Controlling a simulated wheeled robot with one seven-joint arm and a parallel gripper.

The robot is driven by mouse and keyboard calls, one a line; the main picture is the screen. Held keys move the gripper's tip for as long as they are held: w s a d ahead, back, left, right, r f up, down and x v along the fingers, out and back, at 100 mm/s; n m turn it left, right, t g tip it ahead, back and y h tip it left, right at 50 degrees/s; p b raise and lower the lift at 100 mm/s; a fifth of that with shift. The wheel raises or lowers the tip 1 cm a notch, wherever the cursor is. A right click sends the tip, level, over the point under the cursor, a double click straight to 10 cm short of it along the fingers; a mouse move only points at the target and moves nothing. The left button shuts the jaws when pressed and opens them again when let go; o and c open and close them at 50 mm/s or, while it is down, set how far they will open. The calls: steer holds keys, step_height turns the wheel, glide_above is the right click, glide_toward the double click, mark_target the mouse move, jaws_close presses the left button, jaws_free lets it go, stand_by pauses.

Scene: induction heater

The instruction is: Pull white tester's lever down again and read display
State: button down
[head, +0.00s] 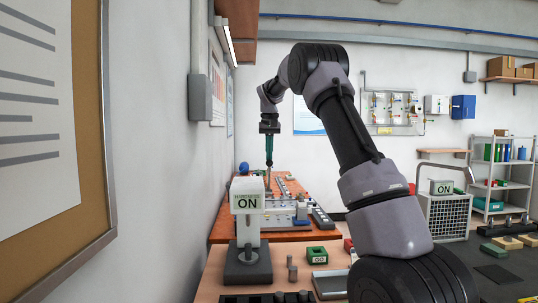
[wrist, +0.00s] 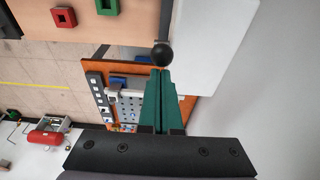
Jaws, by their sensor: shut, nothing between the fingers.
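The white tester (head: 248,225) stands on a dark base at the near end of the bench in the head view. Its display (head: 248,203) reads "ON". In the wrist view its white body (wrist: 210,40) fills the upper right. A black ball knob (wrist: 163,54), apparently the lever's end, shows beside the body; the lever is not clear in the head view. My gripper (wrist: 160,70) has green fingers, shut and empty, with the tips close to the knob; contact cannot be told. In the head view my gripper (head: 269,164) points down behind the tester.
A green block (head: 317,255) marked "GO" and small grey cylinders stand right of the tester. A dark rack (head: 265,298) lies in front. A wall runs close on the left. A second bench (head: 225,228) with a perforated plate is behind. A wire cage (head: 447,215) stands right.

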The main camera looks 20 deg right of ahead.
steer(key=shift+s+a+f, duration=0.1)
steer(key=shift+s+f, duration=0.1)
steer(key=shift+s, duration=0.25)
steer(key=shift+s+a+f, duration=0.1)
steer(key=shift+s+f, duration=0.05)
steer(key=shift+s, duration=0.3)
steer(key=shift+s+a+f, duration=0.1)
steer(key=shift+s+f, duration=0.1)
steer(key=shift+s, duration=0.25)
steer(key=shift+s+f, duration=0.2)
steer(key=shift+s, duration=0.25)
steer(key=shift+f, duration=0.1)
steer(key=shift+s+a+f, duration=0.2)
steer(key=shift+s+f, duration=0.3)
steer(key=shift+s, duration=0.3)
